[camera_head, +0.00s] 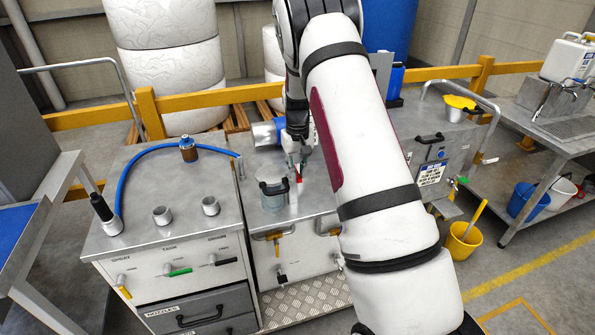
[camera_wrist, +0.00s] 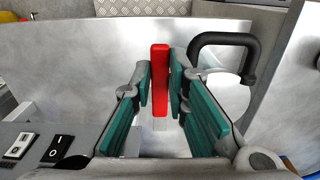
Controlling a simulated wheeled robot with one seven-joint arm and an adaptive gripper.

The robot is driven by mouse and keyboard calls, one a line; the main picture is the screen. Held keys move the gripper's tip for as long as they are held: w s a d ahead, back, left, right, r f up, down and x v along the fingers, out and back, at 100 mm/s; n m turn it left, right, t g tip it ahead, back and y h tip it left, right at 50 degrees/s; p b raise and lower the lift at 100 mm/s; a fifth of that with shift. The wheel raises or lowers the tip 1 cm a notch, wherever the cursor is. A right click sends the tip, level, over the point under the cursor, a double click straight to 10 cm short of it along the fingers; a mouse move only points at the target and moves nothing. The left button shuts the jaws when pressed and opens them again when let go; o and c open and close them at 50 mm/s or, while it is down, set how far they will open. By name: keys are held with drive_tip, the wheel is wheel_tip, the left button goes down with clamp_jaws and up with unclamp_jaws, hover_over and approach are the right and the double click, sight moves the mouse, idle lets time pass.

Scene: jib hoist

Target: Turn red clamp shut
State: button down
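The red clamp handle (camera_wrist: 160,82) stands as a narrow bar between my fingertips in the wrist view. In the head view, my gripper (camera_head: 299,153) points down over the middle bench. A bit of the red handle (camera_head: 299,174) shows there, just below the fingers. The clamp's base is hidden in both views.
A clear cylinder with a dark handle (camera_head: 272,195) stands just left of my gripper. A black curved handle (camera_wrist: 225,42) is close on the right in the wrist view. Black and white switches (camera_wrist: 40,150) lie lower left. A blue hose (camera_head: 140,165) crosses the left bench.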

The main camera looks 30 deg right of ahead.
drive_tip(key=shift+d, duration=0.15)
drive_tip(key=w+d+n+b, duration=0.4)
drive_tip(key=d+n, duration=0.3)
drive_tip(key=n, duration=1.1)
drive_tip(key=shift+b, duration=0.4)
drive_tip(key=shift+w+d, duration=0.1)
drive_tip(key=shift+w, duration=0.05)
idle(0.3)
drive_tip(key=c, duration=1.6)
unclamp_jaws()
drive_tip(key=shift+o, duration=0.2)
wheel_tip(320, 180, up, 12)
